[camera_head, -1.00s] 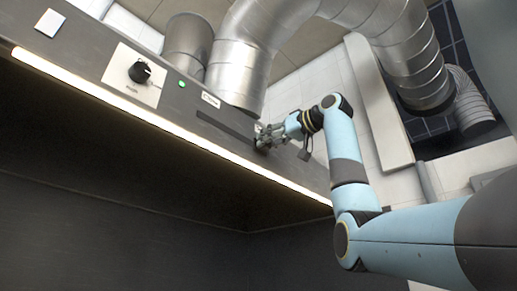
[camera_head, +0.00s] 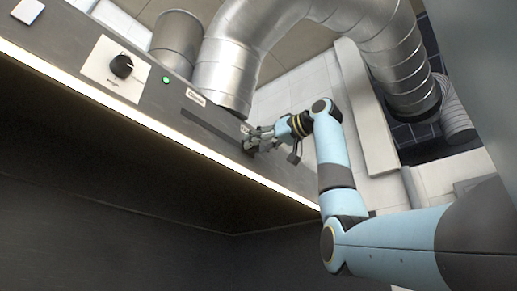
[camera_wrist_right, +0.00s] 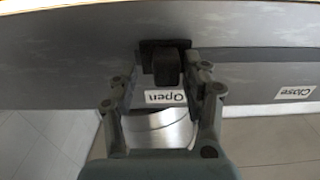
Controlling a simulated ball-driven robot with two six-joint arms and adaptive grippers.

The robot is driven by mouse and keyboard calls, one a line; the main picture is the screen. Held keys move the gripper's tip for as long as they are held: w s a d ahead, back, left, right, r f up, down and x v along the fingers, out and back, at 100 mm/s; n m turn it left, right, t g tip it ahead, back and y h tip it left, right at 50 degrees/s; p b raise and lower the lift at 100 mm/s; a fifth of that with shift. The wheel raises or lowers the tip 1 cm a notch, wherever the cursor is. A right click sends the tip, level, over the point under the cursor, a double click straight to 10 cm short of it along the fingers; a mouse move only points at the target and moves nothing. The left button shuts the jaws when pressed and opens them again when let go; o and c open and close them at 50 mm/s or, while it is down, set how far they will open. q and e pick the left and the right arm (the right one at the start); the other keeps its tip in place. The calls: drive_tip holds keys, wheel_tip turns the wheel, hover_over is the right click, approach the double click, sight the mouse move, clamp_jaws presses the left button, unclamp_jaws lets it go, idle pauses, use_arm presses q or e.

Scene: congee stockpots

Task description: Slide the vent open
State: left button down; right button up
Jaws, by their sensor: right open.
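The vent slider's black knob (camera_wrist_right: 167,68) shows in the right wrist view at the left end of a long dark slot (camera_wrist_right: 265,60). The "Open" label (camera_wrist_right: 166,97) is right by it and the "Close" label (camera_wrist_right: 295,93) is far to the right. My right gripper (camera_wrist_right: 168,80) is open, with one finger on each side of the knob; I cannot tell if they touch it. In the head view, my right gripper (camera_head: 250,143) is at the slot's right end and largely hides the knob. The "Close" label (camera_head: 196,97) is near the slot's left end. My left gripper is not in view.
The slot is in the front panel of a dark hood (camera_head: 60,40) with a light strip (camera_head: 130,113) along its lower edge. A black dial (camera_head: 121,66) and a green light (camera_head: 166,79) are to the left. Silver ducts (camera_head: 235,50) rise behind the panel.

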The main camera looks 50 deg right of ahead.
drive_tip(key=s+d, duration=0.1)
drive_tip(key=s, duration=1.1)
